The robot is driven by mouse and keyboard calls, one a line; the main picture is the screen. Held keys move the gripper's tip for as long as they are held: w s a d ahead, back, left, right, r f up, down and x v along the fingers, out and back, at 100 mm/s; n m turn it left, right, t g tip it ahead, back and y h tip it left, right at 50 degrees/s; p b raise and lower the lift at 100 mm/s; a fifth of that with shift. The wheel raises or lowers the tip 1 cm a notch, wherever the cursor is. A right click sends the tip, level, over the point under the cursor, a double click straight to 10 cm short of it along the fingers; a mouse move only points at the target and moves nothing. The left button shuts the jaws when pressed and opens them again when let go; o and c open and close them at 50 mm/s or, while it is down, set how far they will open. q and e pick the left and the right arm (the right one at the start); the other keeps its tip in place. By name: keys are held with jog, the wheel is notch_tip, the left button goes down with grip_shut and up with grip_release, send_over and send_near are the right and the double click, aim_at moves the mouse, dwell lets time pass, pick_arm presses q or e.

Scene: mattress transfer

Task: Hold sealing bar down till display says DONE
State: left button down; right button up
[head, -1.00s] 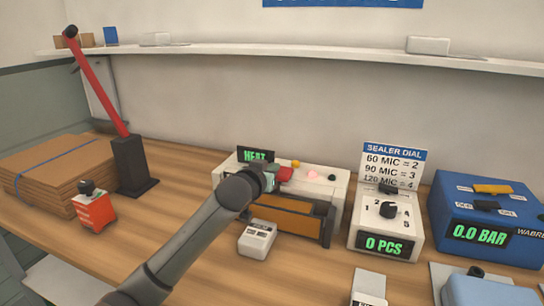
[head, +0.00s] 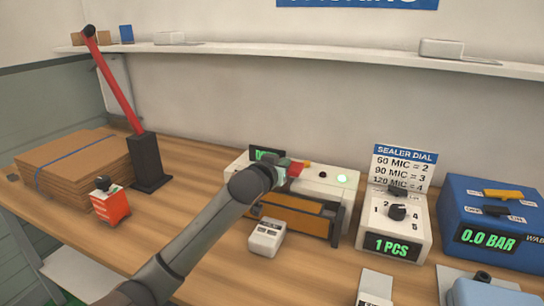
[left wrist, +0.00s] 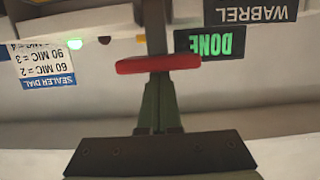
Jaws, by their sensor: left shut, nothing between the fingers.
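The white sealer (head: 322,187) stands at the middle of the bench. Its display (head: 262,154) is partly hidden by my arm in the head view. In the left wrist view, upside down, the display (left wrist: 210,43) reads DONE in green. A green lamp (head: 342,178) is lit on the sealer. My left gripper (head: 284,170) is shut and empty, at the red handle (head: 297,168) of the sealing bar. In the left wrist view the red handle (left wrist: 158,64) lies across the fingertips; whether they press on it I cannot tell. My right gripper is not in view.
The dial box (head: 393,225) right of the sealer shows 1 PCS. A blue machine (head: 495,220) reading 0.0 BAR stands farther right. A small white box (head: 266,238) sits before the sealer. Cardboard (head: 70,170) and a red-levered stand (head: 147,163) are at left.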

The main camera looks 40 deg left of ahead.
pick_arm(q)
notch_tip(320, 180, up, 3)
jog(key=shift+r+p, duration=0.1)
jog(key=shift+p, duration=1.1)
jog(key=v, duration=1)
jog(key=shift+f+b, duration=0.35)
jog(key=shift+b, duration=0.1)
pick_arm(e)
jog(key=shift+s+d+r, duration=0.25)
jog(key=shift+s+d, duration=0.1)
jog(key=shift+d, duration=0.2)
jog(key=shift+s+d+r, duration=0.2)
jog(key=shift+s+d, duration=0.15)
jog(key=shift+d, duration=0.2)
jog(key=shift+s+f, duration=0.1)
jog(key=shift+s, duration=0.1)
